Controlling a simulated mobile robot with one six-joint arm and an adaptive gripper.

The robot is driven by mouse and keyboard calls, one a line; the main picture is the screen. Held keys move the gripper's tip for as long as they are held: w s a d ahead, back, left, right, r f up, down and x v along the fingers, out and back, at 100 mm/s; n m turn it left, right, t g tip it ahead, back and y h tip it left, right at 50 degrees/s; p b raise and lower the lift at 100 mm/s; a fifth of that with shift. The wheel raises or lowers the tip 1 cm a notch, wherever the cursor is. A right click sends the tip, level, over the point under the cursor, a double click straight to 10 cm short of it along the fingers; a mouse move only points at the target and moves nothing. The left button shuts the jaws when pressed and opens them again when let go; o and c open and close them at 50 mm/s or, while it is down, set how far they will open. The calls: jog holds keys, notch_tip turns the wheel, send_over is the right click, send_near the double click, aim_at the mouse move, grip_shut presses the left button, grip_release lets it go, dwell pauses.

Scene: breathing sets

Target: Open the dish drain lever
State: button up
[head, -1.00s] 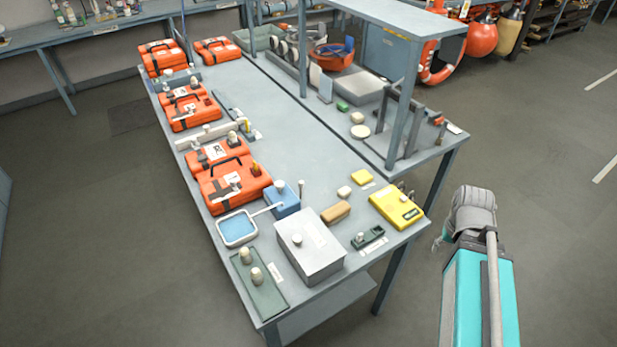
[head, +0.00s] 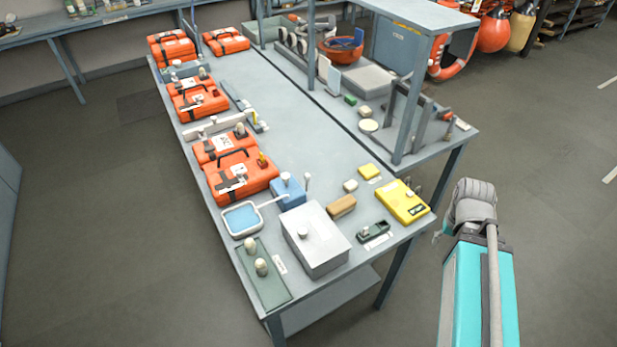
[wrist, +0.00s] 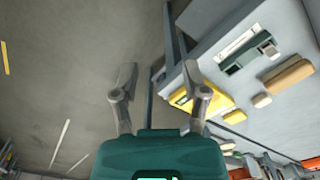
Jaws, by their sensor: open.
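A shallow white-rimmed dish with a blue inside (head: 241,219) sits at the left edge of the bench. A blue block (head: 290,192) stands beside it, with a thin pale bar running between them. A short upright lever with a pale knob (head: 307,181) stands just right of the block; I cannot tell for certain that it is the drain lever. My gripper (wrist: 160,75) is open and empty in the wrist view, its fingers over the floor and near the bench edge.
A grey lidded box (head: 316,238), a green plate with two knobs (head: 263,275), a tan block (head: 342,206) and a yellow case (head: 403,202) crowd the near bench end. Orange cases (head: 241,176) line the left edge. The bench's middle strip is clear.

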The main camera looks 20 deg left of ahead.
aim_at(308, 178)
jog(key=w+a+f+m+y+b, duration=0.2)
jog(key=w+a+m+y+b, duration=0.1)
jog(key=a, duration=0.4)
jog(key=w+a+f+m+y+b, duration=0.3)
jog(key=w+a+m+y+b, duration=0.1)
jog(key=a+b, duration=0.4)
jog(key=w+a+f+m+t+y+b, duration=0.1)
jog(key=w+a+f+m+y+b, duration=0.2)
jog(key=a, duration=0.5)
jog(key=shift+w+f+m+y+b, duration=0.15)
jog(key=shift+m+y+b, duration=0.25)
jog(key=shift+m+b, duration=0.35)
jog(key=shift+w+f+m+y+b, duration=0.15)
jog(key=shift+m+y+b, duration=0.3)
jog(key=shift+b, duration=0.5)
jog(key=w+a+m+y+b, duration=0.1)
jog(key=a+m+b, duration=0.1)
jog(key=w+a+m+y+b, duration=0.1)
jog(key=a+m+y+b, duration=0.1)
jog(key=w+a+r+m+y+b, duration=0.1)
jog(key=a+m+y+b, duration=0.1)
jog(key=b, duration=0.1)
jog(key=shift+w+a+m, duration=0.1)
jog(key=shift+w+m, duration=0.2)
jog(key=shift+w, duration=0.1)
jog(key=shift+w+a+r+m+t+y+b, duration=0.4)
jog(key=shift+a+m+y+b, duration=0.1)
jog(key=shift+m+y, duration=0.25)
jog(key=shift+r, duration=0.1)
